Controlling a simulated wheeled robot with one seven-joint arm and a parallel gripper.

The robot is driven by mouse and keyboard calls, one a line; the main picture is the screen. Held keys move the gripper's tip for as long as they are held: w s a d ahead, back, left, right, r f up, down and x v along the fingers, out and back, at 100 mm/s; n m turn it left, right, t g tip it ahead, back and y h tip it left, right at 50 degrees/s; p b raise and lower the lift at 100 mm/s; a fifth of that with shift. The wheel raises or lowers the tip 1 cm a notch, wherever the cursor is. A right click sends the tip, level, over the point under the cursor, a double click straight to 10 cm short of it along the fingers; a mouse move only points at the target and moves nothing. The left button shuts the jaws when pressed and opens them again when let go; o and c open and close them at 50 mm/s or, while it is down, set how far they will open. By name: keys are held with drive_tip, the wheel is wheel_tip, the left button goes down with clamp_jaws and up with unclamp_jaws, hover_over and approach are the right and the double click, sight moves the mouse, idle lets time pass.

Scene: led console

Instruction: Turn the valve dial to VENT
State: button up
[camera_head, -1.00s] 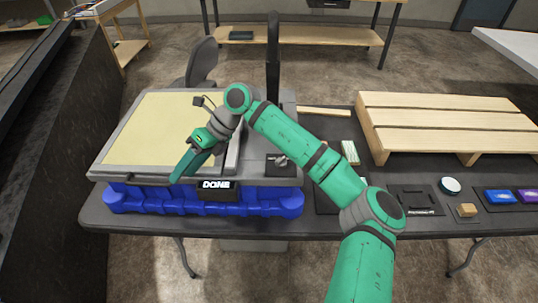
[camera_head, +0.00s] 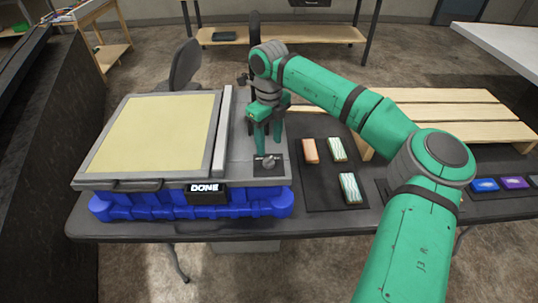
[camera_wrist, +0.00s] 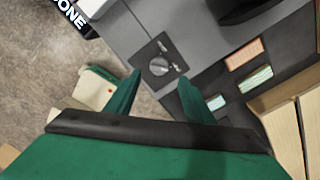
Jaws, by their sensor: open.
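The valve dial (camera_head: 268,163) is a small grey knob on a dark square plate at the front right corner of the grey console (camera_head: 235,171). In the wrist view the dial (camera_wrist: 159,66) shows round with a pointer ridge, and small pale marks stand by it; I cannot read them. My gripper (camera_head: 268,148) is open and points down just above and behind the dial. In the wrist view my gripper's two fingers (camera_wrist: 160,78) are spread, with the dial between and slightly beyond their tips, apparently not touched.
The console has a yellow panel (camera_head: 150,135), a raised grey bar (camera_head: 222,132), a blue base (camera_head: 150,207) and a DONE sign (camera_head: 206,194). Right of it, a dark mat (camera_head: 324,182) holds an orange block (camera_head: 310,150) and striped blocks (camera_head: 349,188). A wooden pallet (camera_head: 470,112) stands behind.

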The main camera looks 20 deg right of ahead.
sight(269, 159)
drive_tip(key=shift+a+f, duration=0.1)
drive_tip(key=shift+f, duration=3.05)
drive_tip(key=c, duration=1)
